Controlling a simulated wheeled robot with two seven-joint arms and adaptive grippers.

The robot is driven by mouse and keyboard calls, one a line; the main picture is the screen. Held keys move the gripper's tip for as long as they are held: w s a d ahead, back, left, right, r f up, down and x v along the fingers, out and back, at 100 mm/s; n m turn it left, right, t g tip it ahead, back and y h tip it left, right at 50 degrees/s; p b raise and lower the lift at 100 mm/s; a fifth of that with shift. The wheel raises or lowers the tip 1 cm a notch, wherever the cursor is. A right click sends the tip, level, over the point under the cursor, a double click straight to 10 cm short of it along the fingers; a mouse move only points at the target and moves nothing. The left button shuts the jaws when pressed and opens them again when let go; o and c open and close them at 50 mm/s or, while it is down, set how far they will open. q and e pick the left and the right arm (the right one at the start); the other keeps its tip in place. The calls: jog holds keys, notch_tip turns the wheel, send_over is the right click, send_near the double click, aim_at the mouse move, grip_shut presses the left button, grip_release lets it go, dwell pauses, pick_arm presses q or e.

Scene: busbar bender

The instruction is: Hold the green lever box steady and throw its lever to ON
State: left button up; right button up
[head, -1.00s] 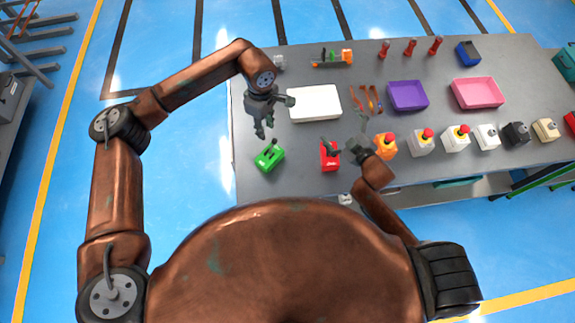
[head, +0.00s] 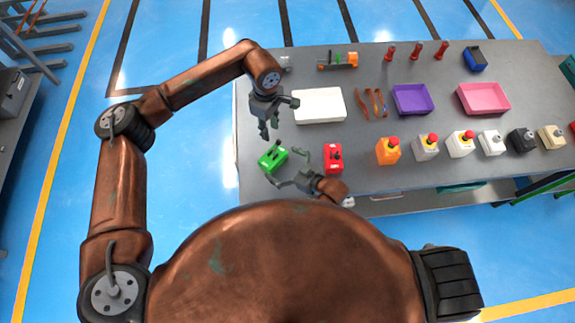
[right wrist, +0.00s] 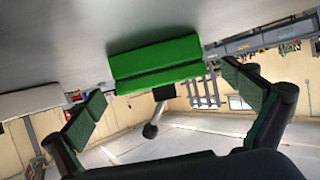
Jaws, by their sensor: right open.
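The green lever box (head: 268,162) sits near the left end of the table, with a dark lever on its top.
A red lever box (head: 333,165) stands close to the right of my right gripper. A white tray (head: 319,106) lies behind it. An orange button box (head: 388,157) and several others line the front edge. Purple (head: 412,99) and pink (head: 484,98) trays lie farther back.

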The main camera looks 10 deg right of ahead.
jog(key=shift+x, duration=1.5)
jog(key=c, duration=1.4)
jog(key=o, duration=1.1)
jog(key=shift+c, duration=0.2)
jog(key=shift+d, duration=0.1)
jog(key=shift+s+d+p, duration=0.5)
jog(key=shift+s+d, duration=0.15)
jog(key=shift+s, duration=0.1)
jog(key=c, duration=1.2)
